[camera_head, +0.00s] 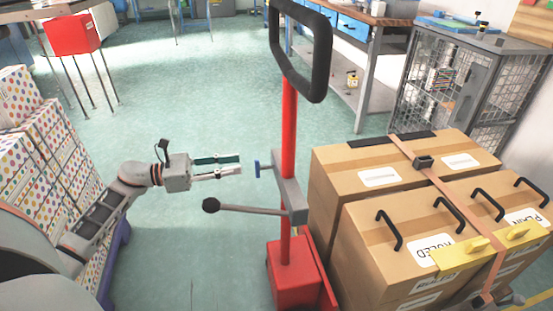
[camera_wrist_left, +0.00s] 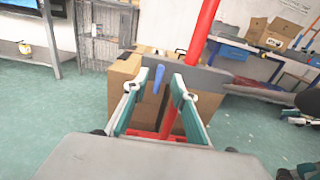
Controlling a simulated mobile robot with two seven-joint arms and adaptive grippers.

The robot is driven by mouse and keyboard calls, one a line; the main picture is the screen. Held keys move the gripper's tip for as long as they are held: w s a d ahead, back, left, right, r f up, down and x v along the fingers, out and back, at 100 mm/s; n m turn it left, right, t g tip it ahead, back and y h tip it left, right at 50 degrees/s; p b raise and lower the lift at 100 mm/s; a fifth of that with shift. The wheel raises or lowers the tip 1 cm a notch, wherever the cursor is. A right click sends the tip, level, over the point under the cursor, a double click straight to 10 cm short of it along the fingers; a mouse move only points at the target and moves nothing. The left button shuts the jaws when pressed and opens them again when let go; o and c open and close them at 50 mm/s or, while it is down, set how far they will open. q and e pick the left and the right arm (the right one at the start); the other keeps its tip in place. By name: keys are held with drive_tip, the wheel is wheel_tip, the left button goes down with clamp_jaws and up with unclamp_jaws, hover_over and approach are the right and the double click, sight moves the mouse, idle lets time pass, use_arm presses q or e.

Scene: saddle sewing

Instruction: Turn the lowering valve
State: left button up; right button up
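The lowering valve is a small blue T-shaped handle (camera_head: 257,168) on the left of the grey bracket (camera_head: 291,200) on the red post (camera_head: 289,130). My left gripper (camera_head: 240,164) is open and empty, level and pointing right at the valve with a small gap. In the left wrist view, the blue valve (camera_wrist_left: 158,78) shows between the tips of my open left gripper (camera_wrist_left: 156,88), apparently just beyond them. A grey part at the lower right edge of the head view may be my right gripper; its fingers cannot be made out.
A lever with a black ball (camera_head: 211,205) sticks out left below the valve, near my gripper. A black loop handle (camera_head: 319,75) tops the post. Strapped cardboard boxes (camera_head: 345,165) stand to the right. Dotted boxes (camera_head: 50,130) stand at left. Floor around the gripper is clear.

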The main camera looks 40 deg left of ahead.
sight(257, 159)
use_arm(q)
drive_tip(key=shift+x, duration=3.75)
drive_tip(key=shift+d+r, duration=0.1)
clamp_jaws()
